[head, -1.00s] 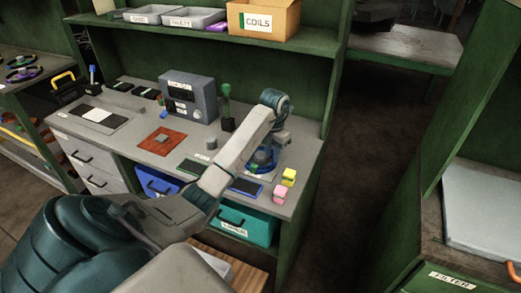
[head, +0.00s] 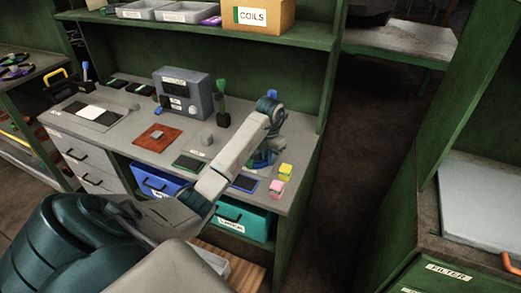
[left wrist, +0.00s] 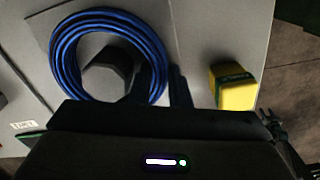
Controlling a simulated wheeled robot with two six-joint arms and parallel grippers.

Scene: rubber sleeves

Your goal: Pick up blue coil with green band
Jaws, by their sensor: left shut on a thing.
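The blue coil (head: 262,163) is at the right end of the workbench, partly hidden behind my left arm in the head view. In the left wrist view the coil (left wrist: 66,62) is a ring of several blue loops, with a dark shape inside it. Its green band is not visible in either view now. My left gripper (head: 266,152) points down at the coil and is shut on it; the fingertips are largely hidden. I cannot tell whether the coil touches the bench. My right gripper is not in view.
A yellow block (head: 285,171) with a green band and a pink block (head: 277,187) stand just right of the coil, near the bench's front edge. A grey instrument box (head: 183,94) and a green-handled tool (head: 222,103) stand behind. A shelf with a COILS box (head: 257,15) hangs above.

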